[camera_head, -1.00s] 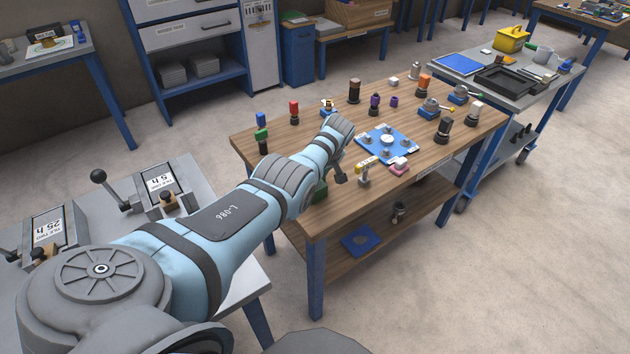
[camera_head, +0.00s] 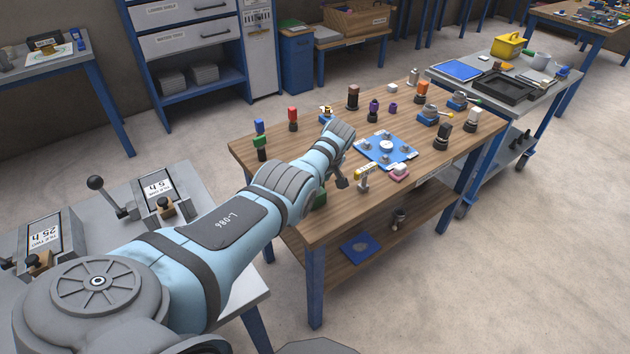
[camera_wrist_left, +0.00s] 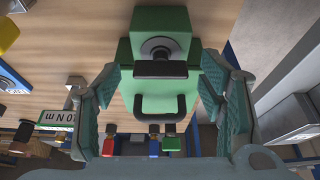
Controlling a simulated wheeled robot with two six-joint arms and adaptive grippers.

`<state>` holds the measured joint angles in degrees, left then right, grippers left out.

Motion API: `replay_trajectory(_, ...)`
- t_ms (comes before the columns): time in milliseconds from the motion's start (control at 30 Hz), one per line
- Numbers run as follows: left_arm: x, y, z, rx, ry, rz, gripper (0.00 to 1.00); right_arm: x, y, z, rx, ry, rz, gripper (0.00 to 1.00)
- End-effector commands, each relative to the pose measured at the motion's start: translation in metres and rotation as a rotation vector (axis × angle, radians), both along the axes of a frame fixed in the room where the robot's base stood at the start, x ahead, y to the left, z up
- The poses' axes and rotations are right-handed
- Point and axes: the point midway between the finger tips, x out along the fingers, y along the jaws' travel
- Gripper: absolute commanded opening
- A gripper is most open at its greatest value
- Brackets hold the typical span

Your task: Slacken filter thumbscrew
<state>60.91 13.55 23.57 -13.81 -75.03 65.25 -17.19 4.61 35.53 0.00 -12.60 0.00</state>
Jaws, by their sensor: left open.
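A green block-shaped body (camera_wrist_left: 160,100), which I take for the filter, fills the middle of the left wrist view. On it is a round silver part (camera_wrist_left: 160,48) with a black crossbar (camera_wrist_left: 160,70), apparently the thumbscrew, and a black U-shaped handle below. My left gripper (camera_wrist_left: 165,82) is open, one finger on each side of the green body; whether either finger touches it I cannot tell. In the head view only a bit of green (camera_head: 320,199) shows beside my left gripper (camera_head: 341,181), whose arm hides most of it. My right gripper is not seen.
A grey table with lever devices (camera_head: 158,200) stands at the left. A cart (camera_head: 545,93) is at the right.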

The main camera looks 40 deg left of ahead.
Motion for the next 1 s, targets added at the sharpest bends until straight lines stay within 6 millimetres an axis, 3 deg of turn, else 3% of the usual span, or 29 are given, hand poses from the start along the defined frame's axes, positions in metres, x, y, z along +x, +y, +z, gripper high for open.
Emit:
replay_trajectory(267, 0.000, -0.006, 0.018, 0.003, -0.004, -0.001, 0.63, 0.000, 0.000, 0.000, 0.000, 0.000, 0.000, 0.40)
replay_trajectory(500, -0.007, -0.032, 0.078, 0.000, -0.004, -0.002, 0.63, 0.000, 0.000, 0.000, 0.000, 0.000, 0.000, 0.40)
replay_trajectory(633, -0.010, -0.041, 0.102, 0.000, -0.001, -0.002, 0.63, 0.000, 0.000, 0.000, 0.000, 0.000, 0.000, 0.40)
replay_trajectory(1000, -0.012, -0.045, 0.111, 0.000, 0.000, -0.001, 0.63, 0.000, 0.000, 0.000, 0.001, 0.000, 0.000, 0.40)
